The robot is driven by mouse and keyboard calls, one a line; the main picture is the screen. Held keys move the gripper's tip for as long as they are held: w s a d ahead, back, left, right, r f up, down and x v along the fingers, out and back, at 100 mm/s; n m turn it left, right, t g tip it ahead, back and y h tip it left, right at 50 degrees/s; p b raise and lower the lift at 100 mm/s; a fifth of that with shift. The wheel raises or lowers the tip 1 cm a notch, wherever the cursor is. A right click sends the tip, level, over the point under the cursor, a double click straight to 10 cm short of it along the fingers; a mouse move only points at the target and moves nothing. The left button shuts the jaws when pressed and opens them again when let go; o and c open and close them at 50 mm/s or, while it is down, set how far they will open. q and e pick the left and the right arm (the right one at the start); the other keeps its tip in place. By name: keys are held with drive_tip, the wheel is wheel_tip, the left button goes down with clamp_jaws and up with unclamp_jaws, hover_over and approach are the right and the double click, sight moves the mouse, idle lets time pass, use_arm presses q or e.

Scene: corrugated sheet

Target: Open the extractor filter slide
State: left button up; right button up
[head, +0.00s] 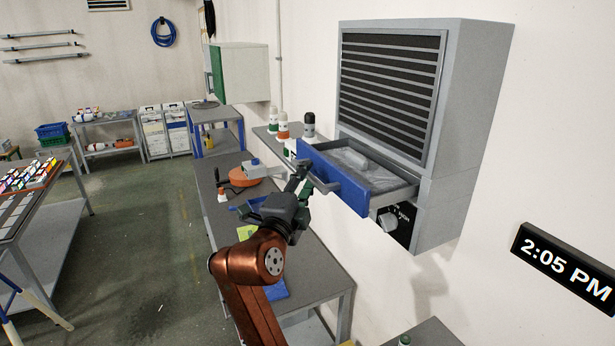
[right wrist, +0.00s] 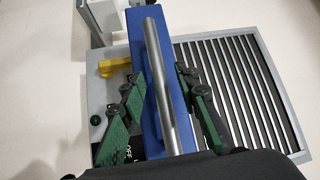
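The extractor (head: 425,110) is a grey wall-mounted box with a dark slatted grille. Its filter slide has a blue front (head: 335,181) and stands pulled out below the grille, with a pale object lying inside. A metal bar handle (right wrist: 158,80) runs along the blue front. My right gripper (head: 306,178) is at the handle. In the right wrist view its green-padded fingers (right wrist: 165,105) are spread on either side of the bar, with gaps visible. My left gripper is not in view.
A dark knob panel (head: 395,222) sits under the slide. A grey workbench (head: 320,265) stands below, holding an orange round tool (head: 243,177). Several bottles stand on a small shelf (head: 265,134) left of the extractor. A clock (head: 565,262) hangs at right. Open floor lies left of the bench.

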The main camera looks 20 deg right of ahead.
drive_tip(key=v, duration=1.1)
